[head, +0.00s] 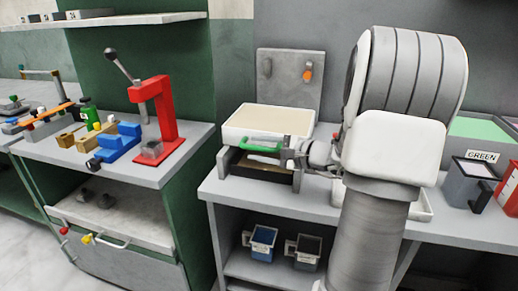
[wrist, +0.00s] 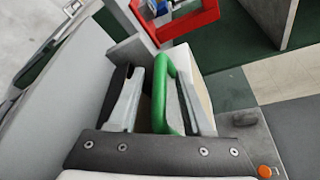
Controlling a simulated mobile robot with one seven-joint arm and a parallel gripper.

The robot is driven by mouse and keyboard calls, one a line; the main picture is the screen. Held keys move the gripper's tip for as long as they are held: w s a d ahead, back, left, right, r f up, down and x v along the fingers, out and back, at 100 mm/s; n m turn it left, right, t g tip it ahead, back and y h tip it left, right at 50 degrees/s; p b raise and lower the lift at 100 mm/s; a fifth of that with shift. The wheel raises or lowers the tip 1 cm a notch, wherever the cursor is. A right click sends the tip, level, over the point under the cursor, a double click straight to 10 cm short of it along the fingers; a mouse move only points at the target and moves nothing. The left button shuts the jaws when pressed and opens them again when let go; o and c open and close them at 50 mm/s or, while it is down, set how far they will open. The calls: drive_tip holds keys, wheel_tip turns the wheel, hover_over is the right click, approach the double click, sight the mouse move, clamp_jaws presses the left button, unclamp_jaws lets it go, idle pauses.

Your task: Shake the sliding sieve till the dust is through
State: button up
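My gripper (head: 288,153) reaches the handle from the right. What lies beneath the sieve is mostly hidden.
A back panel (head: 290,82) with an orange knob stands behind the sieve. A red press (head: 160,115) and blue parts are on the left bench. Two small bins (head: 263,243) sit on the shelf below. A box (head: 468,182) by a GREEN label is at the right.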

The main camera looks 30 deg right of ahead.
drive_tip(key=p+v, duration=0.2)
drive_tip(key=v, duration=1.5)
drive_tip(key=shift+s+p, duration=0.2)
drive_tip(key=shift+p, duration=0.1)
drive_tip(key=shift+r, duration=0.1)
